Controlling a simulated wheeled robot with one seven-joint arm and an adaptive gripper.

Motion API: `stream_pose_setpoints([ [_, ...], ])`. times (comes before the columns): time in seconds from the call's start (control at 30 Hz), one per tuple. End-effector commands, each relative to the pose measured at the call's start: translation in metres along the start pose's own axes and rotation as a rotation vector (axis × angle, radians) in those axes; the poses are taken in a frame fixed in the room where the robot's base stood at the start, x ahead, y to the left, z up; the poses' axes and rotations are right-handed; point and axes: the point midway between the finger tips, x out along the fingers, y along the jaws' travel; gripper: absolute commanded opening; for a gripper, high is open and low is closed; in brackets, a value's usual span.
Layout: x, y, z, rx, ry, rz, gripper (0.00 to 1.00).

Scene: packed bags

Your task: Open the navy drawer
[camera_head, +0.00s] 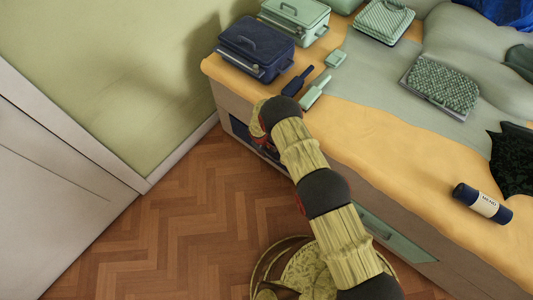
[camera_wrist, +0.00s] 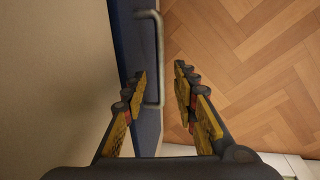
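The navy drawer (camera_head: 239,129) is in the side of the bed base, low at the far left end, partly hidden behind my arm in the head view. In the wrist view its blue front (camera_wrist: 148,128) runs down the middle, with a grey bar handle (camera_wrist: 160,50). My gripper (camera_wrist: 161,75) is open, one finger on each side of the bar's line. The left finger overlaps the drawer front, and the right finger is over the floor side. I cannot tell whether either finger touches the handle. In the head view my gripper is mostly hidden by the arm.
A green drawer (camera_head: 397,237) is farther right along the same side. Navy (camera_head: 256,48) and green (camera_head: 296,17) cases, tags, a woven bag (camera_head: 443,87) and a navy roll (camera_head: 482,203) lie on the bed top. Wooden floor (camera_head: 190,215) before the drawer is clear; a white door (camera_head: 55,190) stands left.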

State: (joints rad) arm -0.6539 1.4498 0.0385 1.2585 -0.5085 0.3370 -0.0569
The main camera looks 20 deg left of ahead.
Motion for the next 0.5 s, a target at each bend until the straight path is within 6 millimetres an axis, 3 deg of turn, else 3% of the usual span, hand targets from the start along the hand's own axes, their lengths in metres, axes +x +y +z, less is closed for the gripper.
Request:
stream_pose_setpoints([
  [0.03, 0.013, -0.001, 0.001, 0.000, -0.001, -0.001, 0.29],
  [0.2, 0.035, -0.001, 0.001, 0.000, -0.001, 0.000, 0.29],
  [0.5, 0.047, 0.000, 0.000, 0.001, -0.001, 0.000, 0.29],
])
